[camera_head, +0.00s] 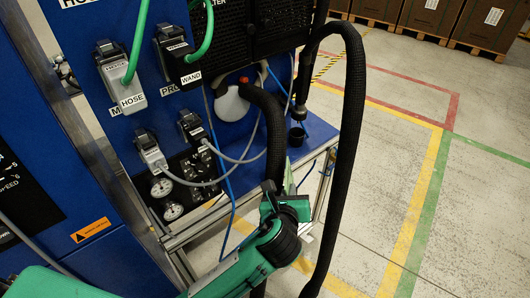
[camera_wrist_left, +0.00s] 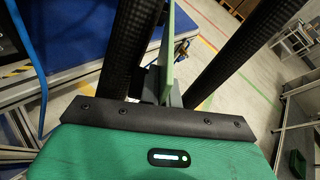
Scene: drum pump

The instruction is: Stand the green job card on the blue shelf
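The green job card (camera_wrist_left: 168,45) shows almost edge-on in the left wrist view, as a thin upright green strip between my grey fingers. In the head view only a narrow pale-green sliver of the card (camera_head: 288,176) shows above my left gripper (camera_head: 283,196). My left gripper (camera_wrist_left: 160,88) appears shut on the card's lower part. The blue shelf (camera_head: 318,133) lies behind and slightly right of the gripper, at the foot of the blue panel. The card looks apart from the shelf, though the hose and gripper hide part of the space between. My right gripper is not in view.
A thick black hose (camera_head: 352,130) arches in front of the shelf, and another black hose (camera_head: 274,125) runs down beside it. Blue and grey cables hang nearby. Open floor lies right.

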